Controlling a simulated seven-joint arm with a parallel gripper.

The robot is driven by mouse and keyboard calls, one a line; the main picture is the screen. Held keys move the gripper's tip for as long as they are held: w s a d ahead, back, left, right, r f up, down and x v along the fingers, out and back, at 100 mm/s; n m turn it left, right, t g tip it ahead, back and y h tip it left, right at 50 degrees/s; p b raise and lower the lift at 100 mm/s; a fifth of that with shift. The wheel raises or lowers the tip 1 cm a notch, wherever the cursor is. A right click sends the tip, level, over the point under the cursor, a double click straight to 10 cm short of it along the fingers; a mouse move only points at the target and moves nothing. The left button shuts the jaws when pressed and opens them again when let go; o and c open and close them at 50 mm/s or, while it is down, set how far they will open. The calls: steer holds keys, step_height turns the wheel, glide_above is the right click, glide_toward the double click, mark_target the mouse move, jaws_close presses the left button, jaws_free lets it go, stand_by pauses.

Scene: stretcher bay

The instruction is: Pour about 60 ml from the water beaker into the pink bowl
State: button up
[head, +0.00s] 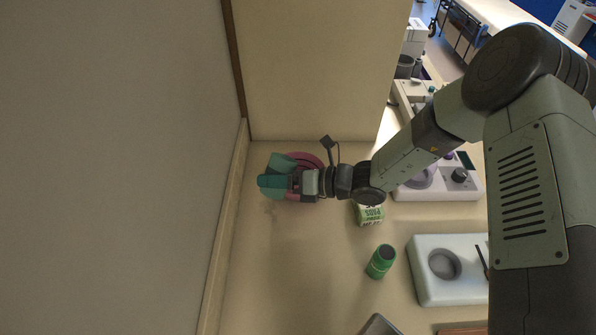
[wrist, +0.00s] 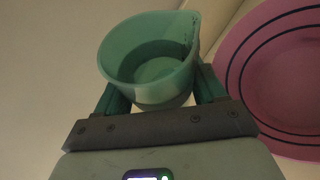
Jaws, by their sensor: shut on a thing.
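My gripper (head: 272,181) is shut on the teal, see-through water beaker (head: 279,160), with a finger on each side of it. In the wrist view the beaker (wrist: 150,50) shows its open mouth, a spout at the right and dark marks on the inner wall. A small pool seems to lie at its bottom; the exact level is unclear. The pink bowl (head: 312,160) sits on the counter, partly hidden under my gripper and the beaker. In the wrist view the bowl (wrist: 285,65), with dark rings, lies right of the beaker. I see no stream between them.
A green-and-white box (head: 369,215) stands just right of my wrist, with a green jar (head: 381,261) nearer the front. A white device with a round well (head: 430,290) is at right. A wall edge (head: 228,225) bounds the counter (head: 290,280) at left.

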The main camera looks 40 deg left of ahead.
mark_target(277, 195)
steer(key=shift+r+n, duration=0.25)
steer(key=shift+n, duration=0.05)
steer(key=shift+s+f+t, duration=0.1)
steer(key=shift+s+t, duration=0.1)
steer(key=shift+t, duration=0.2)
stand_by(1.5)
steer(key=shift+s+d+f+n+t, duration=0.15)
steer(key=shift+s+f+n+t, duration=0.45)
steer(key=shift+s+n, duration=0.4)
steer(key=shift+s+d+f+n+t, duration=0.1)
steer(key=shift+s+f+n+t, duration=0.15)
steer(key=shift+s+n+t, duration=0.5)
steer(key=shift+s+d+f+n+t, duration=0.1)
steer(key=shift+f+n+t, duration=0.05)
steer(key=shift+f+n, duration=0.35)
steer(key=shift+s+f+n+t, duration=0.1)
steer(key=shift+f+n, duration=0.25)
steer(key=shift+f, duration=0.1)
